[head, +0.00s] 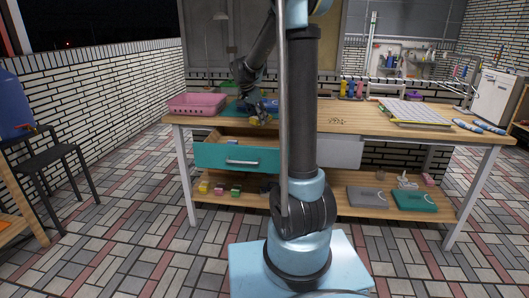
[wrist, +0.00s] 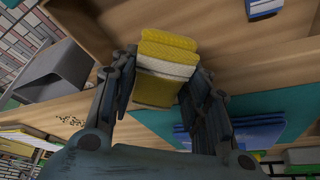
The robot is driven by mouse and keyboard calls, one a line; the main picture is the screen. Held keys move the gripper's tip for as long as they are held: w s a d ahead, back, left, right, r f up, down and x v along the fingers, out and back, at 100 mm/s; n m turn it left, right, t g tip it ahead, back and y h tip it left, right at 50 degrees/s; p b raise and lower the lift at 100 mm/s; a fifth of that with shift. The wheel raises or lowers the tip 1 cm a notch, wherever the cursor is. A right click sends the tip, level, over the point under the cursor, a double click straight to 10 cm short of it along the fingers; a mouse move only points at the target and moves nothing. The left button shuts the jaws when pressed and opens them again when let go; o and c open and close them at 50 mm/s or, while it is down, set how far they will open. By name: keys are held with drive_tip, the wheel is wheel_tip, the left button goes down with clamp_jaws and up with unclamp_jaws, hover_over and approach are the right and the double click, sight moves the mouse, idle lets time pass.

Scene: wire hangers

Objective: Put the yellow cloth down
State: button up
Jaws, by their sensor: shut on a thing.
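The yellow cloth (wrist: 168,50) is a folded bundle with a white band across it. In the wrist view it sits between the two fingers of my gripper (wrist: 166,72), which is shut on it. In the head view the cloth (head: 262,121) hangs under my gripper (head: 257,112), near the front edge of the wooden table (head: 340,122) and above the open teal-fronted drawer (head: 215,156). The cloth appears clear of the surfaces below it, though its exact height is hard to tell. My arm hides part of the table.
A pink basket (head: 198,103) stands at the table's left end, beside a teal mat (head: 231,109). Folded blue cloths (wrist: 190,137) lie on the mat. A blue item (wrist: 262,8) lies in the drawer. Bottles (head: 351,89) and a rack (head: 413,112) stand farther right. Bare wood lies mid-table.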

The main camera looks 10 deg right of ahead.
wheel_tip(320, 180, down, 14)
drive_tip(key=shift+r, duration=0.15)
drive_tip(key=c, duration=0.4)
drive_tip(key=w+d, duration=0.2)
drive_tip(key=d, duration=0.1)
drive_tip(key=shift+w+d, duration=0.1)
drive_tip(key=shift+o, duration=0.2)
drive_tip(key=shift+f, duration=0.4)
drive_tip(key=o, duration=1.4)
